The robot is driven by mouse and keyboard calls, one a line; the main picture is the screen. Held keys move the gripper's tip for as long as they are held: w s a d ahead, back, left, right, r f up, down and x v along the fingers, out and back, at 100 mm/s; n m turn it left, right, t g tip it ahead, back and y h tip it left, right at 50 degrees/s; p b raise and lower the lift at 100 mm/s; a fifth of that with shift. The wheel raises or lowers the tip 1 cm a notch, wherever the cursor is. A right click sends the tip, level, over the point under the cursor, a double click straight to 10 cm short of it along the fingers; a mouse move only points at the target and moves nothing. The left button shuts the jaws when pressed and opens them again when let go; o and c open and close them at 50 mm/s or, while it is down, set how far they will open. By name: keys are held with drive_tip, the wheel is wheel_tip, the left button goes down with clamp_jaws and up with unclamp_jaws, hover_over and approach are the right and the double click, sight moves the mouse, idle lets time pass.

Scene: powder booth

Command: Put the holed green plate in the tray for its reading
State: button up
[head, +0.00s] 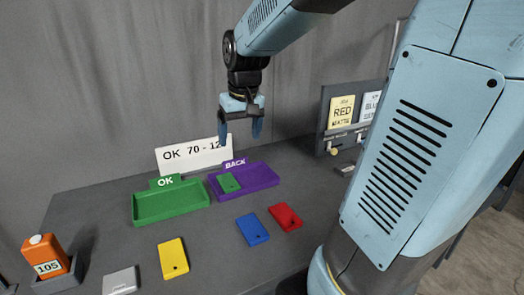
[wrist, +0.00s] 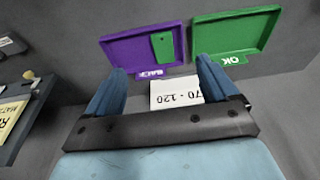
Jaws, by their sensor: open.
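The green plate (head: 229,183) lies in the purple tray marked BACK (head: 262,177), toward its left end. The wrist view shows the plate (wrist: 162,47) inside the purple tray (wrist: 118,50), near the edge facing the green tray. The green tray marked OK (head: 172,205) is empty, left of the purple one in the head view. An orange gauge (head: 44,255) in a dark holder reads 105. A white sign (head: 193,155) behind the trays reads OK 70 - 12, its end cut off; the wrist view shows 70-120. My gripper (head: 241,134) is open and empty, above and behind the trays.
Yellow (head: 173,258), blue (head: 252,229) and red (head: 285,217) plates lie in front of the trays. A grey block (head: 120,281) lies at the near left. A board with RED (head: 341,112) and BLUE cards stands at the back right. Bare tabletop separates these.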

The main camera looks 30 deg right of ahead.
drive_tip(key=s+a+r+t, duration=0.1)
drive_tip(key=s+r+t, duration=0.1)
drive_tip(key=s, duration=1.3)
drive_tip(key=shift+s+a+t, duration=0.15)
drive_tip(key=shift+a+t, duration=0.05)
drive_tip(key=shift+t, duration=0.3)
